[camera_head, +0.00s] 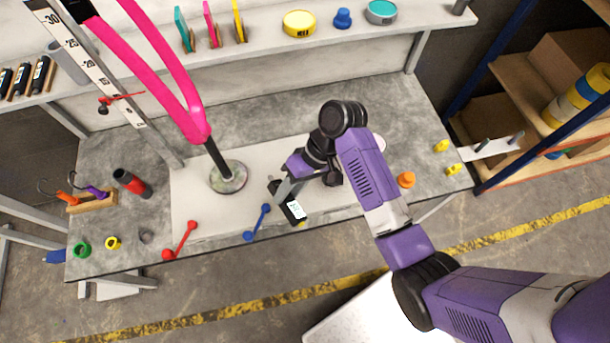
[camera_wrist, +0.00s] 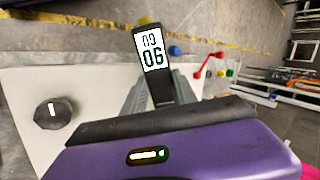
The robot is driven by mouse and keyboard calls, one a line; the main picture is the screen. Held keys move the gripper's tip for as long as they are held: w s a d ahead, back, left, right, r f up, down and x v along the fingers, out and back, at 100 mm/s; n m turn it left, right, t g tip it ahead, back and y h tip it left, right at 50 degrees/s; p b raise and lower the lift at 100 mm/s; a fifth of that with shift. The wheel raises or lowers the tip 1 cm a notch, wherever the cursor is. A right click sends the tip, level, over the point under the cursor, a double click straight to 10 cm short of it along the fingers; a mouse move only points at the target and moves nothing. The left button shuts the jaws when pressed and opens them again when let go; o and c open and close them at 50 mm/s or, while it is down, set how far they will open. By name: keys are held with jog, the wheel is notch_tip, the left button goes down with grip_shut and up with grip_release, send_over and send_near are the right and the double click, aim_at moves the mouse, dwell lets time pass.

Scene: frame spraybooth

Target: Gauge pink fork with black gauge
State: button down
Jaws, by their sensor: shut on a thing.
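The pink fork (camera_head: 165,75) stands upright at the left of the workbench in the head view, its stem set in a round metal base (camera_head: 229,178). A bit of pink shows at the lower right corner of the wrist view (camera_wrist: 312,171). The black gauge (camera_head: 290,205) has a lit white display. My gripper (camera_head: 284,190) is shut on the gauge and holds it near the front of the bench, to the right of the fork. In the wrist view the gauge (camera_wrist: 160,89) sits between my fingers (camera_wrist: 158,97), its display facing the camera. The digits look upside down there.
A red double-ended tool (camera_head: 181,241) and a blue one (camera_head: 257,223) lie at the front edge. A tall ruler (camera_head: 95,75) stands left of the fork. An orange knob (camera_head: 405,180) is right of my arm. A shelf with coloured items (camera_head: 299,23) runs behind.

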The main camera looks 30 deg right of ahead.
jog(key=a+r+m+t+y+p, duration=0.2)
jog(key=a+r+y+p, duration=0.15)
jog(key=a+r, duration=0.75)
jog(key=w+a+r+m+t+y, duration=0.1)
jog(key=a+r+t+y, duration=0.1)
jog(key=r, duration=0.6)
jog(key=a+r+m+t+y, duration=0.1)
jog(key=a+r+t+y, duration=0.1)
jog(key=r+y, duration=0.3)
notch_tip(320, 180, up, 3)
jog(key=shift+w+a, duration=0.35)
jog(key=shift+a, duration=0.05)
jog(key=shift+w+d+b, duration=0.3)
jog(key=shift+w, duration=0.5)
jog(key=shift+w+d+b, duration=0.3)
jog(key=shift+w+b, duration=0.05)
jog(key=shift+w, duration=0.45)
jog(key=shift+w+d+b, duration=0.3)
jog(key=shift+w, duration=0.5)
jog(key=shift+w+d+b, duration=0.3)
jog(key=shift+w, duration=0.55)
